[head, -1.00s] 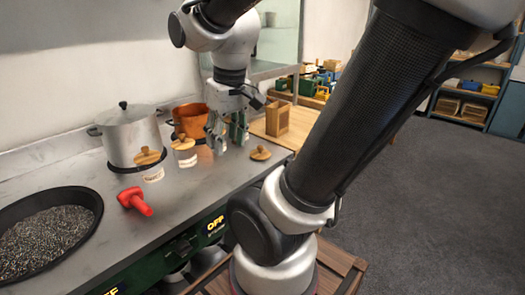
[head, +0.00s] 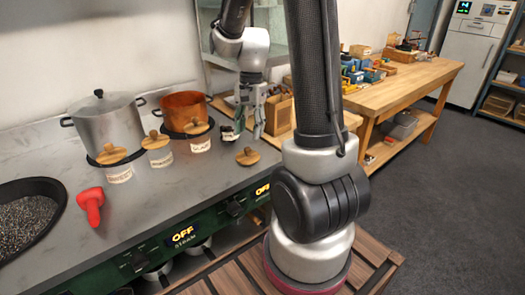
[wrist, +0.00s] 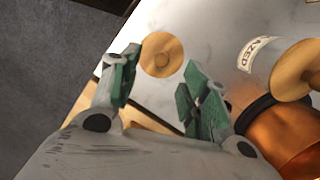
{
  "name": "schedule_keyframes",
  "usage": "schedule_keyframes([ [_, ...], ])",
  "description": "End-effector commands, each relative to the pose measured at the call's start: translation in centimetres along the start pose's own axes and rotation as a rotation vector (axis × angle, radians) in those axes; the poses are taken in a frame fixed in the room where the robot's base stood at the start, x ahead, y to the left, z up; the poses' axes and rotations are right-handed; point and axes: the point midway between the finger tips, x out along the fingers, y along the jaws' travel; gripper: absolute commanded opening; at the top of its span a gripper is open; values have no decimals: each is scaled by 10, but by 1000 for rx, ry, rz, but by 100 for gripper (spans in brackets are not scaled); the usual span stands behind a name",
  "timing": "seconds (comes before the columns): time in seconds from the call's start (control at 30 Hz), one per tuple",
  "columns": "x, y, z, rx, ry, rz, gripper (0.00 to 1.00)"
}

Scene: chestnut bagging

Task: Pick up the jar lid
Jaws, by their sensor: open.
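The jar lid (head: 247,156) is a round wooden disc with a small knob, lying loose on the metal counter. In the wrist view the lid (wrist: 161,54) shows beyond and between the fingertips, apart from them. My gripper (head: 247,124) is open and empty, pointing down, just behind and above the lid in the head view. Its green-padded fingers (wrist: 161,80) stand apart in the wrist view. Nothing hides the lid.
Lidded jars (head: 157,150) stand left of the loose lid; one (wrist: 262,55) is close right in the wrist view.

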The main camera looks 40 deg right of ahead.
Motion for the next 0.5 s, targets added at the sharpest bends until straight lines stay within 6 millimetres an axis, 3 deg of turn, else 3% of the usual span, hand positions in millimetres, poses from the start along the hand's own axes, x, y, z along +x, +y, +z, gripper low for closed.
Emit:
schedule_keyframes([
  [0.3, -1, -7, -3, 205, 9, -25, 46],
  [0.5, 20, -7, -2, 220, 8, -23, 46],
])
